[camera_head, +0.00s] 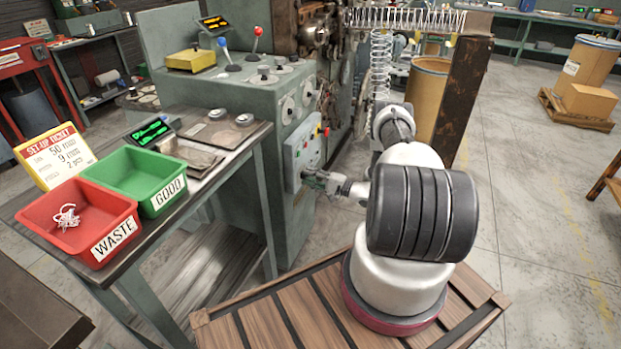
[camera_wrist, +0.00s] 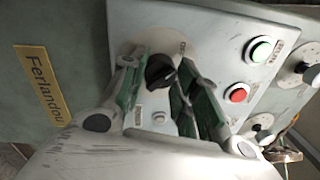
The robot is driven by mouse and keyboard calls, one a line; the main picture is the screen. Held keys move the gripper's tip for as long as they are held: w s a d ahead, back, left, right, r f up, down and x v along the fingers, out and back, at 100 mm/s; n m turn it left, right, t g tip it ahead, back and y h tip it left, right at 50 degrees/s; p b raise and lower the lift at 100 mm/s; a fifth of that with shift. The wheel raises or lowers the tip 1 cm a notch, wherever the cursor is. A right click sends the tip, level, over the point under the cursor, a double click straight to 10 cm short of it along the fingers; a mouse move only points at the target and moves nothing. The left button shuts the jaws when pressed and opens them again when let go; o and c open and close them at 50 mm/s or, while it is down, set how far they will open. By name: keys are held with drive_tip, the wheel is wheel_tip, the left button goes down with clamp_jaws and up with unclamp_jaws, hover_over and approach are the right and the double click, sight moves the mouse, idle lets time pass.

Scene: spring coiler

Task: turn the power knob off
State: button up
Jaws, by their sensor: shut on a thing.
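The black power knob (camera_wrist: 160,70) sits on a pale round plate on the grey-green control panel (camera_wrist: 215,50). My gripper (camera_wrist: 158,78) has one green-lined finger on each side of the knob and is shut on it. In the head view, my gripper (camera_head: 316,181) reaches the front of the panel (camera_head: 298,150), and the knob is hidden there.
A green button (camera_wrist: 260,50) and a red button (camera_wrist: 237,94) sit right of the knob in the wrist view. A table with a red WASTE bin (camera_head: 75,225) and a green GOOD bin (camera_head: 130,170) stands left.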

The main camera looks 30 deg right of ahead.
drive_tip(key=shift+f, duration=0.1)
drive_tip(key=o, duration=1)
drive_tip(key=v, duration=1.2)
